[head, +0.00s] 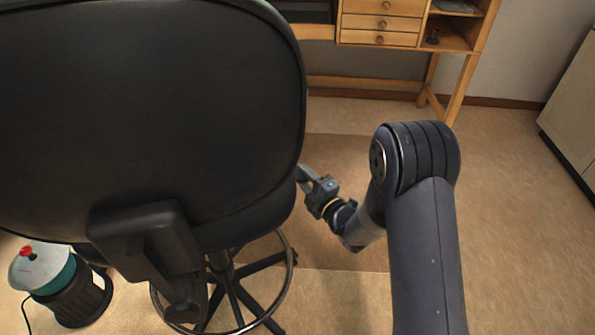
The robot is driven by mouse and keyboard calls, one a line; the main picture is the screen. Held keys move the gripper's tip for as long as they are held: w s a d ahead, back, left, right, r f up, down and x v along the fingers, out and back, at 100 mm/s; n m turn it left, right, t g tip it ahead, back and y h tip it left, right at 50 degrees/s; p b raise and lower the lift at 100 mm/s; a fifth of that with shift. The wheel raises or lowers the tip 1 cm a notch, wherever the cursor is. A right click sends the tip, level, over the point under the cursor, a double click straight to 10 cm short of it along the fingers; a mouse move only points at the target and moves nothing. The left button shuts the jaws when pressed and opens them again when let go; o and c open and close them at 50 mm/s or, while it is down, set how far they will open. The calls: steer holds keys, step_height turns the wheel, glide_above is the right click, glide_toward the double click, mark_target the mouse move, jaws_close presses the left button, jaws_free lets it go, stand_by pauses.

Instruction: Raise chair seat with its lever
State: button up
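A black chair fills the left half of the head view. Its large backrest (150,90) faces me and hides much of the seat (245,218). Below are its column, a metal foot ring (291,262) and a black star base. I cannot see the lever; the seat's right edge or my gripper may hide it. My gripper (304,172) is at the right edge of the seat, reaching in from the right. Its fingertips are close to the chair and partly hidden, so I cannot tell whether they touch it or hold anything.
A wooden workbench with drawers (382,24) stands at the back. A teal and grey canister with a red knob (45,275) stands on the floor at lower left. A pale cabinet (575,110) is at the right edge. The floor right of my arm is clear.

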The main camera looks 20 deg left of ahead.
mark_target(298, 170)
steer(key=shift+x, duration=1.75)
jaws_close()
steer(key=shift+d, duration=0.1)
